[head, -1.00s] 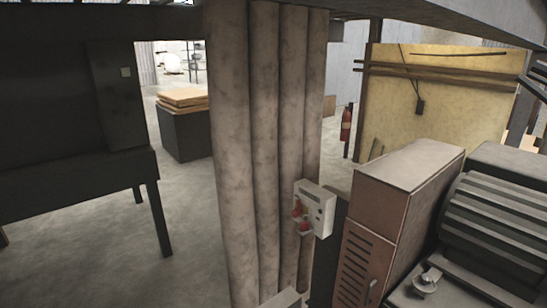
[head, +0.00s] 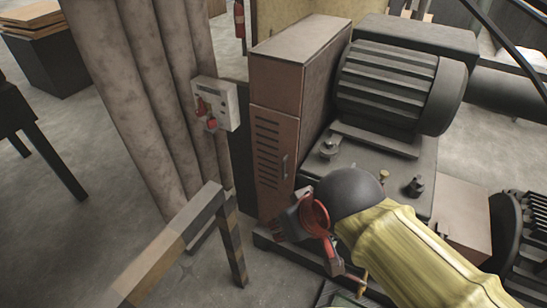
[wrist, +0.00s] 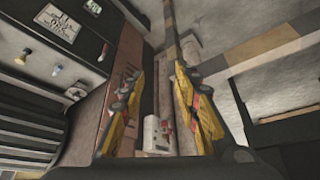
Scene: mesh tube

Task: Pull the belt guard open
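The belt guard (head: 275,150) is a tall reddish-brown box with a row of dark vent slots and a small upright handle (head: 285,165) on its front face. It looks shut. My gripper (head: 312,238) is at the end of my yellow-sleeved arm, low and in front of the guard's lower right side, apart from the handle in the picture. In the wrist view my gripper (wrist: 160,70) has its two yellow-and-red fingers spread wide with nothing between them. The guard's brown face (wrist: 128,62) shows there beside and behind the left finger, partly hidden; I cannot make out the handle there.
A striped barrier rail (head: 190,235) stands at front left. A ribbed motor (head: 390,85) stands right of the guard. Floor is free behind the rail.

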